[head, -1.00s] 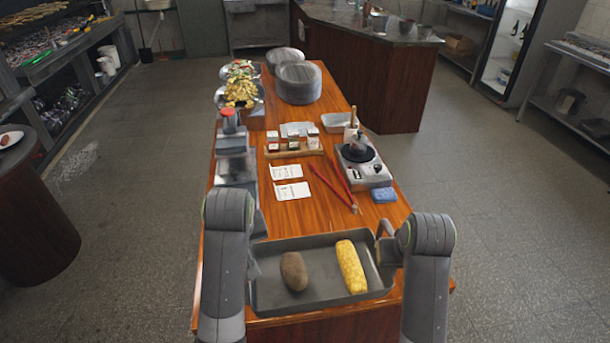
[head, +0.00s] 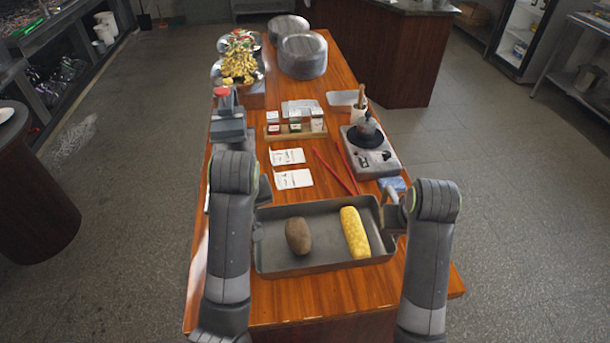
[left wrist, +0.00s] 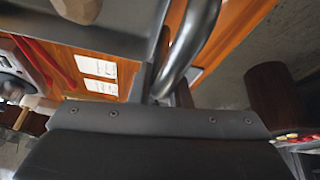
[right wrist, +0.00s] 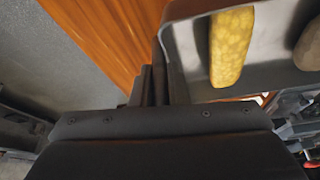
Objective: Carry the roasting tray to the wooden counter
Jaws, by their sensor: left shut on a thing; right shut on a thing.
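The dark grey roasting tray (head: 325,262) is level over the near end of the wooden counter (head: 290,310). I cannot tell whether it touches the wood. My left gripper (left wrist: 155,88) is shut on the tray's left handle, a curved metal bar (left wrist: 192,40). My right gripper (right wrist: 152,88) is shut at the tray's right end, beside the corn. In the head view my arms partly hide both grips.
Beyond the tray lie white paper cards (head: 293,179), red tongs (head: 335,172), a blue sponge (head: 392,184) and a small burner (head: 370,160). A spice rack (head: 295,131) stands farther back. Bare wood shows in front of the tray.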

